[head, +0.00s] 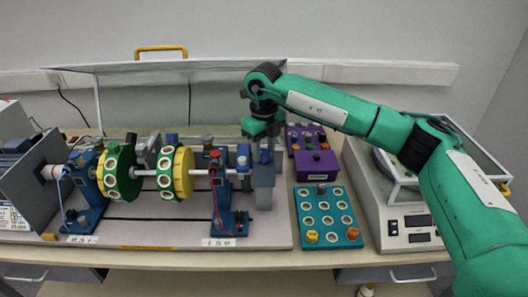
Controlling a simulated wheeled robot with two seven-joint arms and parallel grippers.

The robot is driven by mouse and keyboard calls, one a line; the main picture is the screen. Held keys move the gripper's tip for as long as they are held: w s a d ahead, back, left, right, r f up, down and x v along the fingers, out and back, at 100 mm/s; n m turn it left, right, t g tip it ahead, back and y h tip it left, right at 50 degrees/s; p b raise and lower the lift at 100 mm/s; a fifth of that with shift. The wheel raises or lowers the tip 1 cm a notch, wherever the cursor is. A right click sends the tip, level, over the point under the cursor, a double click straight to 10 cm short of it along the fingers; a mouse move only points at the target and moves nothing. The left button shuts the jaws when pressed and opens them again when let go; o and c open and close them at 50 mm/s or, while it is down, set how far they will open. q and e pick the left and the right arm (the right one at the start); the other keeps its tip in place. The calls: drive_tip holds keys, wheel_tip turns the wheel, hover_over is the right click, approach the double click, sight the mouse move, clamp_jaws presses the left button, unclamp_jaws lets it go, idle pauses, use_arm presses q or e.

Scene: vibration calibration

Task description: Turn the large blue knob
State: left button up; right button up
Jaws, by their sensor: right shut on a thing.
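The right gripper (265,150) reaches down from its green arm over the right end of the shaft rig. It is shut on the large blue knob (265,157), of which only a small part shows between the fingers. The knob sits just above a grey upright block (264,183) beside the right blue bearing stand (223,190). The gripper hides most of the knob, so its angle cannot be told. My left gripper is not in view.
The rig carries a green disc (112,173) and a yellow disc (184,172) on a shaft. A teal tray (327,240) with round holes and a purple box (317,166) stand to the right. A white balance (395,205) stands beyond them, under my right arm.

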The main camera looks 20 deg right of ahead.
sight(264, 152)
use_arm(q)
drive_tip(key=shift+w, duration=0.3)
use_arm(e)
drive_tip(key=shift+r, duration=0.1)
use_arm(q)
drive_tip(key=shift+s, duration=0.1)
use_arm(e)
drive_tip(key=o, duration=1)
drive_tip(key=shift+c, duration=0.2)
drive_tip(key=shift+r, duration=0.2)
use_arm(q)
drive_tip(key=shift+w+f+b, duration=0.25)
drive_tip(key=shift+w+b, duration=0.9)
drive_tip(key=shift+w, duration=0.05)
use_arm(e)
wheel_tip(264, 152, up, 13)
drive_tip(key=shift+r, duration=0.15)
